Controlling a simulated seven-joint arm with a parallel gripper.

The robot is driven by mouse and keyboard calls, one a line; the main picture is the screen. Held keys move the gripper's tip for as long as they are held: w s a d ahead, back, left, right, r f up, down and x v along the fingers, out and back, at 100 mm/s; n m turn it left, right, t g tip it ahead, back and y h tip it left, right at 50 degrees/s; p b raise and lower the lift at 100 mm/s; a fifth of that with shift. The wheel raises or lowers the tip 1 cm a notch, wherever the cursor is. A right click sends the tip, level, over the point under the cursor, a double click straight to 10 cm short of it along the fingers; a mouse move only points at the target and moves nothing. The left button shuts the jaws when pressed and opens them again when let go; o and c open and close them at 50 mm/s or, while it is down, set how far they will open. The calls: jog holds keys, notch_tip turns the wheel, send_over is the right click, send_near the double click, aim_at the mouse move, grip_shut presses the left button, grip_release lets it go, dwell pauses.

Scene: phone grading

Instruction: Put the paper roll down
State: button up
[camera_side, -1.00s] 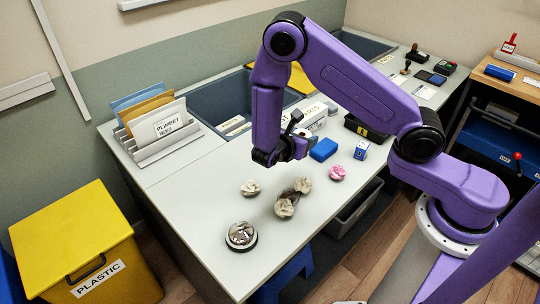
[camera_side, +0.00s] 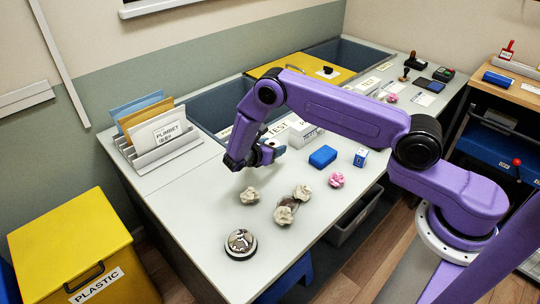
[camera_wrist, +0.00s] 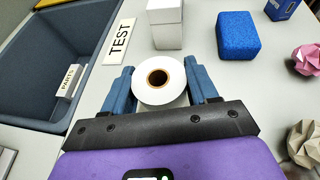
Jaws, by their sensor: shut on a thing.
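The paper roll (camera_wrist: 174,93) is white with a brown core and shows end-on in the wrist view. My gripper (camera_wrist: 165,84) is shut on it, with one blue finger on each side. In the side view my gripper (camera_side: 266,155) is low over the pale counter (camera_side: 190,198), left of the blue sponge (camera_side: 322,156). The roll cannot be made out there, hidden by the gripper. Whether the roll touches the counter, I cannot tell.
A TEST label (camera_wrist: 119,42) and a white box (camera_wrist: 165,24) lie just beyond the roll. A sunken blue-grey bin (camera_wrist: 55,50) is on the left. Open counter lies left of my gripper.

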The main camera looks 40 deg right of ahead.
jog(key=shift+w+f, duration=0.45)
jog(key=shift+f, duration=1.7)
jog(key=o, duration=1.1)
jog(key=shift+f, duration=0.15)
